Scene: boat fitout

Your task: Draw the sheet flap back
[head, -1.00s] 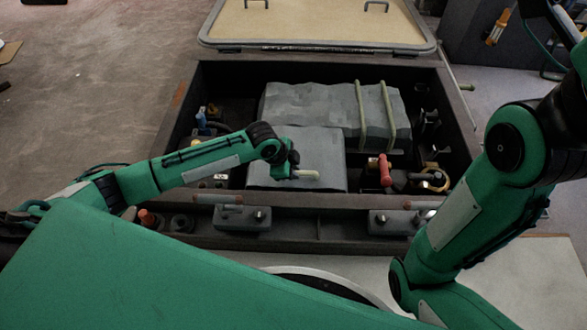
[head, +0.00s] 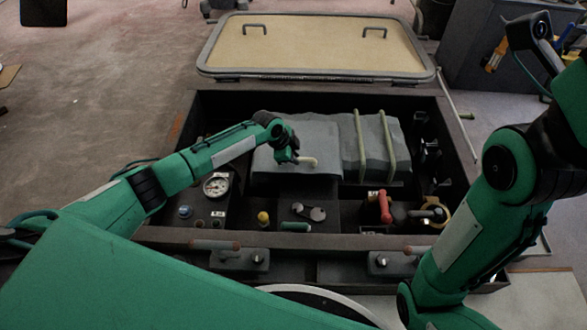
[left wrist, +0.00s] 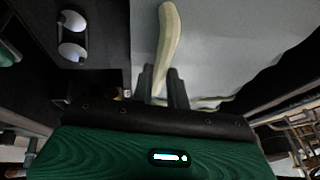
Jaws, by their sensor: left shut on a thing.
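A pale rope-like pull (head: 308,161) sticks out at the flap's near side. My left gripper (head: 294,157) is shut on this pull, above the locker. In the left wrist view the pull (left wrist: 168,38) runs up from between the two dark fingers (left wrist: 163,84), with the grey sheet (left wrist: 235,50) beside it. My right arm shows at the right, but its gripper is out of view.
In front of the flap lie a dial gauge (head: 216,186), a yellow knob (head: 263,217), a green cylinder (head: 295,227) and a grey lever piece (head: 308,211). A red handle (head: 385,207) stands to the right. Pale straps (head: 361,147) cross the cover. The lid (head: 310,45) stands open behind.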

